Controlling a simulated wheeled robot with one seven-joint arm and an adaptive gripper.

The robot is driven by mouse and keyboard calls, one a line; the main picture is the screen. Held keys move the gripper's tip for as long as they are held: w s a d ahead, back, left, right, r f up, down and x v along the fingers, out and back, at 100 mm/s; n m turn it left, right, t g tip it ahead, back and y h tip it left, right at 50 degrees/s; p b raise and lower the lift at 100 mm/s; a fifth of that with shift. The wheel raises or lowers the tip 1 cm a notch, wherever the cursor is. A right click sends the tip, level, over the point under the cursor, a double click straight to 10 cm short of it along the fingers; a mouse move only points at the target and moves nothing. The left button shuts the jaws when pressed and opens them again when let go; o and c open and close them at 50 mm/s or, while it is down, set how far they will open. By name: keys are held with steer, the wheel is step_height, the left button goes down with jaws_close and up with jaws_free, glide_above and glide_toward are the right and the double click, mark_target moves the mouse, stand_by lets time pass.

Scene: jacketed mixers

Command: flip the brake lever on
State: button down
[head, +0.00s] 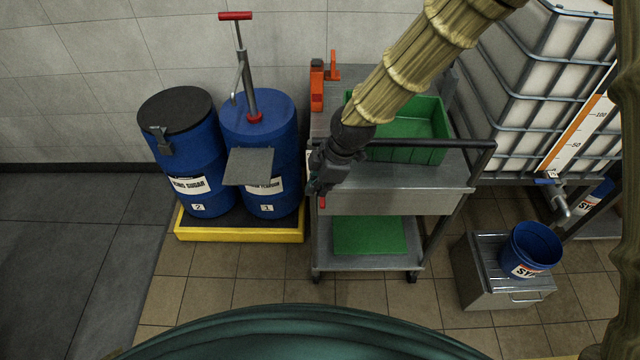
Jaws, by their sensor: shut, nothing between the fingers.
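A steel cart (405,202) stands in the middle of the head view, with a dark push handle along its upper front. My gripper (318,188) is shut and empty, pointing down at the cart's left front corner. A small red piece (322,202) shows just below the fingertips at that corner. It may be the brake lever, but its shape and position are too small to tell. I cannot tell whether the fingers touch it. My gripper and wrist hide part of the cart's left end.
A green bin (425,150) and an orange tool (317,88) are on the cart top. Blue drums (190,165) (262,130) stand on a yellow-edged pallet (240,235) at left. A blue bucket (530,248) sits on a steel step (480,275) at right. Floor before the cart is clear.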

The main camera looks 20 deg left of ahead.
steer(key=shift+w+d+r, duration=0.1)
steer(key=shift+w+d, duration=0.1)
steer(key=shift+d, duration=0.15)
steer(key=shift+w, duration=0.1)
steer(key=shift+w+a+r+p, duration=0.25)
steer(key=shift+w+p, duration=0.1)
steer(key=shift+w, duration=0.2)
steer(key=shift+d+r, duration=0.1)
steer(key=shift+r, duration=0.05)
steer(key=s+d+r+p, duration=0.4)
steer(key=r+p, duration=0.2)
steer(key=r, duration=0.2)
